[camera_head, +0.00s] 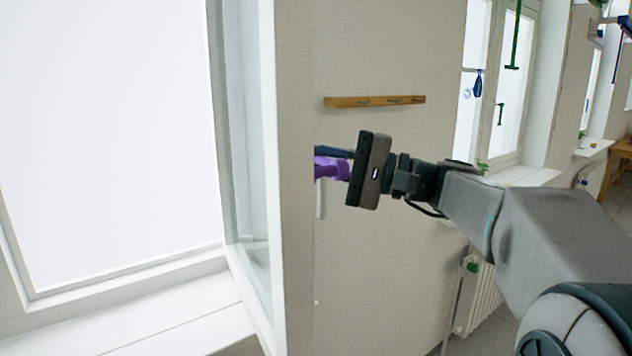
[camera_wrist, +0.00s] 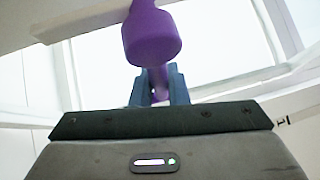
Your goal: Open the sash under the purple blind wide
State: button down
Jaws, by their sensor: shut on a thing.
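The window sash (camera_head: 271,190) stands swung out from the bright window opening (camera_head: 110,140) in the head view, seen at a steep angle. A purple handle (camera_head: 328,169) sticks out to the right from behind the sash's near edge. My gripper (camera_head: 338,155) is shut on this handle. In the wrist view the purple handle (camera_wrist: 151,38) runs down between my blue fingers (camera_wrist: 159,88), its thick rounded part above them. The handle's mount is partly hidden by the sash edge in the head view. The purple blind is not in view.
A wooden hook rail (camera_head: 374,101) is on the wall behind my gripper. A white sill (camera_head: 180,318) lies below the window opening. A radiator (camera_head: 480,295) and another window (camera_head: 505,85) are farther right.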

jog(key=shift+r, duration=0.1)
jog(key=c, duration=1.4)
grip_release()
jog(key=shift+d, duration=0.55)
jog(key=b+v, duration=0.2)
jog(key=v, duration=1)
jog(key=shift+s+d+f, duration=0.15)
jog(key=shift+d+f, duration=0.05)
jog(key=shift+d, duration=0.15)
